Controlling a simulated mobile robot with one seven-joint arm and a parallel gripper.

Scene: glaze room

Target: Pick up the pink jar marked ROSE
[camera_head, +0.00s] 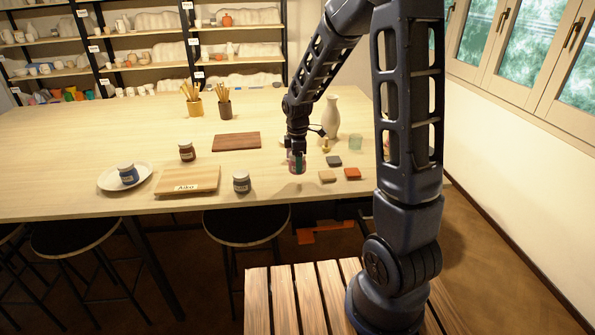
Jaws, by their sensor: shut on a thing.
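My gripper (297,154) points down over the right part of the table. The marking on this jar is too small to read. The jar seems to hang a little above the tabletop, with a faint shadow below it.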

